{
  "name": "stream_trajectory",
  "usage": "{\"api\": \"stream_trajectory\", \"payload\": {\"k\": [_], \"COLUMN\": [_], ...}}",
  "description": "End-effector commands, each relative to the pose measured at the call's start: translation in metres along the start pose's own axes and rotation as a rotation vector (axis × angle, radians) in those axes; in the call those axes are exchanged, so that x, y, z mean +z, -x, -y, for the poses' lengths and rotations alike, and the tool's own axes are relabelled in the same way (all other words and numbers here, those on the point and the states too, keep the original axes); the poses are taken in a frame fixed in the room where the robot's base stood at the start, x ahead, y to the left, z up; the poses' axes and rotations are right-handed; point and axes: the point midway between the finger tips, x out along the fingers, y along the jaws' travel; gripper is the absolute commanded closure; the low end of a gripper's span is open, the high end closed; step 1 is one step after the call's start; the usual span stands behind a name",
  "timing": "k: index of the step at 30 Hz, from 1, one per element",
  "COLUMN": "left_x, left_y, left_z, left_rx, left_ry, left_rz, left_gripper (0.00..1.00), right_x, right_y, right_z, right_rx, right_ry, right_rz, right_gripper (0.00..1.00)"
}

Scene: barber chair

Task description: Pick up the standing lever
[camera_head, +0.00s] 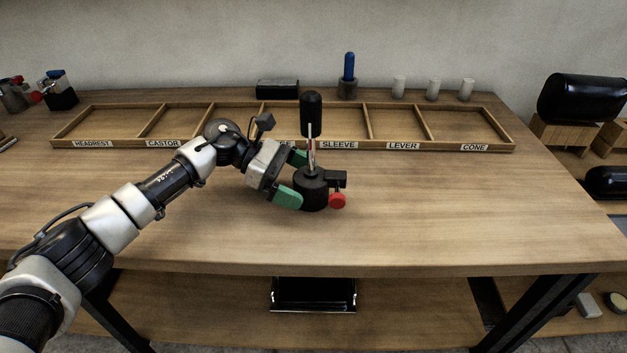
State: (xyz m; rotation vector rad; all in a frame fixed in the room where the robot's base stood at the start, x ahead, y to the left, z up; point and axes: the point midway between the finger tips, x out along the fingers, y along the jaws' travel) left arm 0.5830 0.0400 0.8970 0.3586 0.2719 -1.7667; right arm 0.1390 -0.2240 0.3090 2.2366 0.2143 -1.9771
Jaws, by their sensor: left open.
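The lever (311,128) stands upright in a round black holder (315,196) near the middle of the table. It has a thick black grip at the top and a thin metal shaft below. The holder has a black side clamp with a red knob (337,201). My left gripper (297,178) comes in from the left, low beside the holder and the foot of the shaft. Its green fingers are apart, one behind and one in front. I cannot tell whether they touch the holder or the shaft. My right gripper is not in view.
A wooden tray (484,148) with labelled, empty-looking compartments lies behind the lever; one compartment is labelled LEVER (403,146). A blue-handled tool (349,66), a black box (277,89) and white cylinders (433,88) stand behind it. The table front and right (480,220) are clear.

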Motion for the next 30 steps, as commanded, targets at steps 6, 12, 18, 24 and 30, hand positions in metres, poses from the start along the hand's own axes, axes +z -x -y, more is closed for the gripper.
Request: {"api": "stream_trajectory", "payload": {"k": [6, 12, 18, 24, 30], "left_x": [-0.0007, -0.0009, -0.0007, -0.0006, 0.0016], "left_y": [-0.0148, -0.0146, -0.0143, -0.0141, -0.0133], "left_z": [0.0002, 0.0002, 0.0002, 0.0001, -0.0003], "left_rx": [0.0, 0.0, 0.001, 0.001, 0.002], "left_ry": [0.001, 0.0, 0.0, 0.0, -0.002], "left_rz": [0.0, 0.0, 0.0, 0.0, 0.003], "left_gripper": [0.0, 0.05, 0.35, 0.66, 0.73], "right_x": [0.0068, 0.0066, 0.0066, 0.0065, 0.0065], "right_y": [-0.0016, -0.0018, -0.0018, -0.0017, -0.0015], "right_z": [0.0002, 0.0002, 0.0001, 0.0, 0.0], "right_rx": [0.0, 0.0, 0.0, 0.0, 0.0], "right_ry": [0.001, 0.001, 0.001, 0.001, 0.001], "right_rz": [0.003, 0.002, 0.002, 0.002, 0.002], "right_gripper": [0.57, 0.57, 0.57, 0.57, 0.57]}}
